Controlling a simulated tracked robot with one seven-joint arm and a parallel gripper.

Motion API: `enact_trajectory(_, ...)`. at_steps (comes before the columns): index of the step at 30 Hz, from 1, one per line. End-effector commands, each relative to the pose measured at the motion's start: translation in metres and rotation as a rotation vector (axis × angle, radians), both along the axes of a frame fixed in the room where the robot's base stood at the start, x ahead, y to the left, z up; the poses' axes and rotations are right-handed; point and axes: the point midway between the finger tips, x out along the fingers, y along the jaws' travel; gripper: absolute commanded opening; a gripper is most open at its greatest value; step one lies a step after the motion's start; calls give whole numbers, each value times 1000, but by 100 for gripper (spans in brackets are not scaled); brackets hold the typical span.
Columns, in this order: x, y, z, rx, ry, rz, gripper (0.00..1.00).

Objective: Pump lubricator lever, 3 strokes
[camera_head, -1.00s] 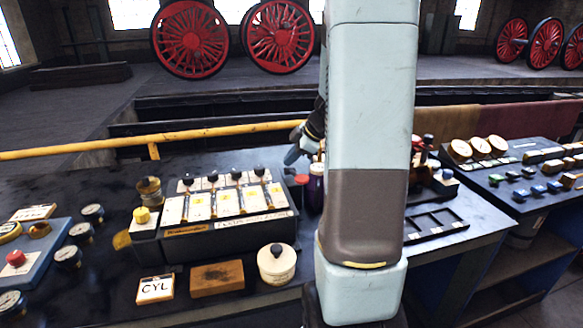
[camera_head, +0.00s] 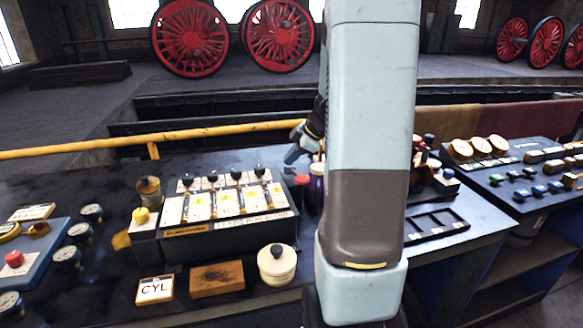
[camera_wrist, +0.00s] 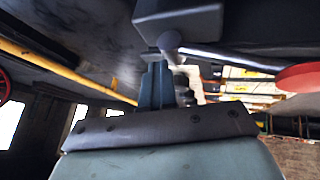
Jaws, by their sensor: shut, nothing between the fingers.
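My gripper (camera_head: 291,157) shows beside my arm in the head view, over the back of the bench, with its fingers pointing down and left. In the wrist view its fingers (camera_wrist: 156,70) are together with nothing between them. Just ahead of the fingertips is a grey ball end (camera_wrist: 168,41) on a rod beside a dark box (camera_wrist: 180,20), likely the lubricator and its lever. The fingertips look close to the ball; I cannot tell whether they touch. A red disc (camera_wrist: 301,77) lies at the right; a red cap (camera_head: 301,180) shows below my gripper in the head view.
A rack of several black-knobbed levers (camera_head: 225,203) stands left of my arm. A white pot (camera_head: 276,262), a wooden block (camera_head: 217,278) and a CYL plate (camera_head: 155,289) lie in front. A yellow rail (camera_head: 200,135) runs behind the bench. My arm hides the middle.

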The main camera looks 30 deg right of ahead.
Motion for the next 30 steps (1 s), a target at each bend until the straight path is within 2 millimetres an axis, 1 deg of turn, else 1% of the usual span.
enact_trajectory(1,-9,2,-11,8,29,4,0)
enact_trajectory(13,-8,5,-7,13,30,9,0)
enact_trajectory(30,7,2,39,10,19,10,0)
